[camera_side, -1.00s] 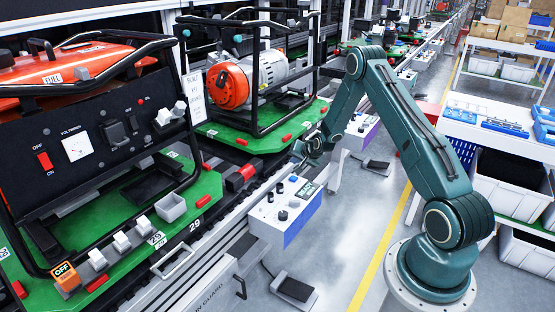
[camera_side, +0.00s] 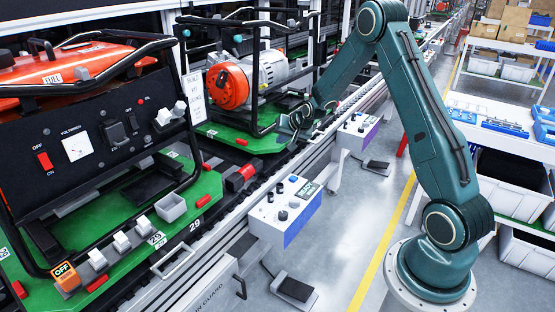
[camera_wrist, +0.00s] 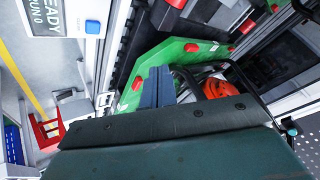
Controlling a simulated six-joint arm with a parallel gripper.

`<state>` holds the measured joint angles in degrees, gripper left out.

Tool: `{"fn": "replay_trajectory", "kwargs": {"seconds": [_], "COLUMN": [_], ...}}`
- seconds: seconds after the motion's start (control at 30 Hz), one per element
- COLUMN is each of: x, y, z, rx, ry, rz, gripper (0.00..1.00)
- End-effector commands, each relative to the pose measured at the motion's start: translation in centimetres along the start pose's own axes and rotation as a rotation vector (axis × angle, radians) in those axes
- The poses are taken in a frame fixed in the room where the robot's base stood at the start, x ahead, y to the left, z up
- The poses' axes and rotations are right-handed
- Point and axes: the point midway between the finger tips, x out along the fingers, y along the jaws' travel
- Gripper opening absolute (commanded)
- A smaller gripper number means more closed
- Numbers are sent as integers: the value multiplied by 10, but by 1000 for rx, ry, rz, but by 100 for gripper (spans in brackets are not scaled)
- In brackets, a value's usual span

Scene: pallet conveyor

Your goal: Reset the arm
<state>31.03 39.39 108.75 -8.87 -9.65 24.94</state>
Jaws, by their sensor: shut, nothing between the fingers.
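My gripper (camera_side: 290,124) is at the end of my green arm in the side view, beside the near right edge of the second green pallet (camera_side: 222,138). In the wrist view the blue-grey fingers of my gripper (camera_wrist: 157,86) are together, with nothing between them. The green pallet (camera_wrist: 184,50) shows behind the fingers there. I cannot tell whether the gripper touches the pallet or its black frame.
A generator with a red end (camera_side: 230,86) stands on the second pallet. The nearer pallet (camera_side: 190,192) carries a panel with switches. A control box (camera_side: 286,212) stands beside the conveyor.

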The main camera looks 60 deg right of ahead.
Motion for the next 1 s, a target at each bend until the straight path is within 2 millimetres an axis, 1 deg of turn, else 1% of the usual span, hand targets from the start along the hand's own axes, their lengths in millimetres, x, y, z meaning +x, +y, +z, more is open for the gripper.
{"fn": "replay_trajectory", "kwargs": {"seconds": [0.03, 0.2, 0.4, 0.5, 0.73, 1.0], "x": [-15, -59, -113, -140, -202, -271], "y": [-12, -43, -72, -83, -101, -106], "z": [0, 6, 19, 27, 51, 85], "rx": [-28, -117, -219, -269, -382, -510], "ry": [-6, -39, -75, -92, -130, -171], "rz": [-5, -11, -20, -23, -34, -46], "gripper": [0, 0, 0, 0, 0, 0]}}
